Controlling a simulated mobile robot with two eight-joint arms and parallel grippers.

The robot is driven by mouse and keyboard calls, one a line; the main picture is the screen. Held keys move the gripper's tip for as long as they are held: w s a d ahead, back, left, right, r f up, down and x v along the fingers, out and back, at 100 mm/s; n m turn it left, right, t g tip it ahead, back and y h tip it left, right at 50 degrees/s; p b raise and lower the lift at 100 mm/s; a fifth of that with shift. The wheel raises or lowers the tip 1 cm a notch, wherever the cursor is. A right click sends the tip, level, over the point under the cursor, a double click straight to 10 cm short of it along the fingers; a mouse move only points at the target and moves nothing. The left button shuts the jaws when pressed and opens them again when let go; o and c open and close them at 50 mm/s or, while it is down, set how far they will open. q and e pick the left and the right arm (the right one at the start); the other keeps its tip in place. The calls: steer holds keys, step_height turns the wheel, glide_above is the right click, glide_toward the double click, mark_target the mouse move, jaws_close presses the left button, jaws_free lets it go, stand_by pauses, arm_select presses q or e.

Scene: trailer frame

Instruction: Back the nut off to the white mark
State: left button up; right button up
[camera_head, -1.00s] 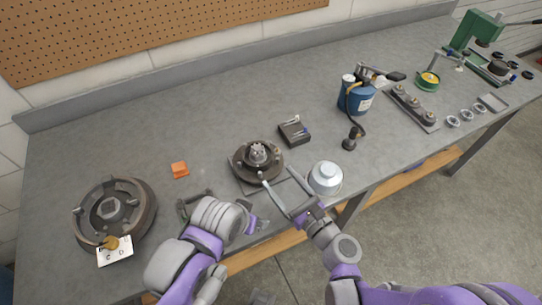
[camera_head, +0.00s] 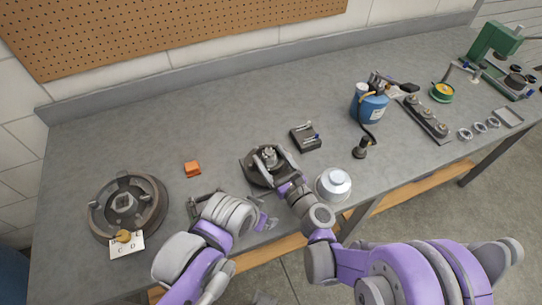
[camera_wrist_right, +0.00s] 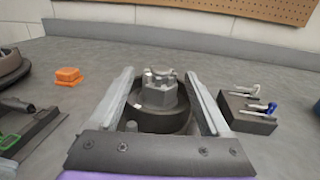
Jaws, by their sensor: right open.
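The grey castellated nut (camera_head: 268,153) sits on the dark round hub (camera_head: 256,176) at the middle of the bench. In the right wrist view the nut (camera_wrist_right: 158,96) stands upright on the hub (camera_wrist_right: 160,121). My right gripper (camera_wrist_right: 157,76) is open, one finger on each side of the nut, with gaps visible between fingers and nut. In the head view the right gripper (camera_head: 277,158) partly covers the hub. A small pale patch shows at the hub's left; I cannot tell if it is the white mark. My left gripper (camera_head: 264,219) is near the front edge, its jaws unclear.
An orange block (camera_head: 192,169) lies to the left, and a larger drum (camera_head: 152,198) with a lettered card (camera_head: 127,246) beyond it. A silver-white canister (camera_head: 333,183) stands close right of my right gripper.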

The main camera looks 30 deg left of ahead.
jaws_close()
arm_select(q)
steer(key=shift+s+f+b, duration=0.25)
steer(key=shift+f+b, duration=0.6)
steer(key=shift+f, duration=0.15)
arm_select(e)
steer(key=shift+w+d+f+n+g+y, duration=0.1)
steer(key=shift+n+g+y, duration=0.45)
steer(key=shift+g, duration=0.3)
steer(key=shift+w+f+n+g+y, duration=0.1)
steer(key=shift+n+g+y, duration=0.25)
steer(key=shift+n+g, duration=0.4)
arm_select(q)
steer(key=shift+s+f+b, duration=0.1)
steer(key=shift+f+b, duration=0.35)
steer(key=shift+f, duration=0.05)
arm_select(e)
steer(key=shift+r+n+g+y, duration=0.2)
steer(key=shift+n+g+y, duration=0.3)
steer(key=shift+n+g, duration=0.85)
steer(key=shift+m+g, duration=0.35)
jaws_free()
